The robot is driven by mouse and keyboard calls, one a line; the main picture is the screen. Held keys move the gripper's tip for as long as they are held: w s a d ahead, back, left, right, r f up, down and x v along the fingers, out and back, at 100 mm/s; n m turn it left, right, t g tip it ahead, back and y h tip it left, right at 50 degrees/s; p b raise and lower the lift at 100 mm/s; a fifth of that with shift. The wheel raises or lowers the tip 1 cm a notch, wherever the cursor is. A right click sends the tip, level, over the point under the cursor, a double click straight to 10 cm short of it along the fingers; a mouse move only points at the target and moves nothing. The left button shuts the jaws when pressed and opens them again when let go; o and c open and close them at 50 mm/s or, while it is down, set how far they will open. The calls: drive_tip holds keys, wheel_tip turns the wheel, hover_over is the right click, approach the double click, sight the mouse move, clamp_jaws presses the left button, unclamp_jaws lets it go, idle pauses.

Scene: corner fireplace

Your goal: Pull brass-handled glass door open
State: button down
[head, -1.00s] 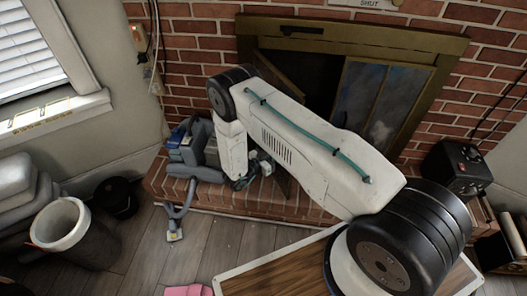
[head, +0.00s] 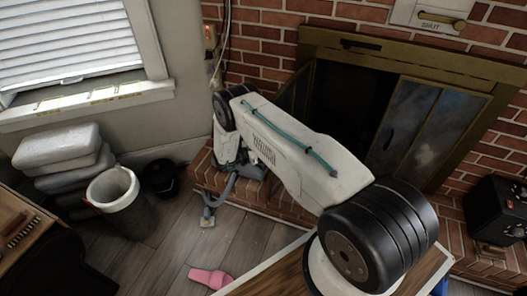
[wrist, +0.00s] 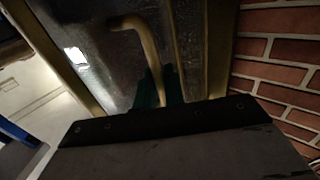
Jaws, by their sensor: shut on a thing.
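The brass handle (wrist: 148,52) in the wrist view is a bent rod standing in front of a dark glass door (wrist: 100,50) with a brass frame. My gripper (wrist: 161,85) is shut on the lower part of this handle. In the head view my arm hides the gripper and the handle. The brass fireplace surround (head: 400,60) has a dark opening on its left side. A door panel (head: 294,95) stands angled outward at the opening's left edge, partly behind my arm. The right glass panel (head: 410,115) covers the right side.
A brick hearth (head: 290,208) runs below the fireplace. A grey vacuum cleaner (head: 238,172) stands at its left end, partly hidden. A black box (head: 497,205) sits at right. A bin (head: 118,195) and stacked grey cushions (head: 62,155) stand at left. A pink object (head: 211,278) lies on the floor.

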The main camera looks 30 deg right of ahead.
drive_tip(key=shift+w, duration=0.85)
drive_tip(key=shift+a, duration=0.1)
drive_tip(key=c, duration=1.6)
unclamp_jaws()
drive_tip(key=shift+c, duration=0.2)
drive_tip(key=shift+a, duration=0.15)
drive_tip(key=w+a, duration=0.1)
drive_tip(key=a, duration=0.6)
drive_tip(key=shift+a, duration=0.35)
drive_tip(key=shift+w, duration=0.1)
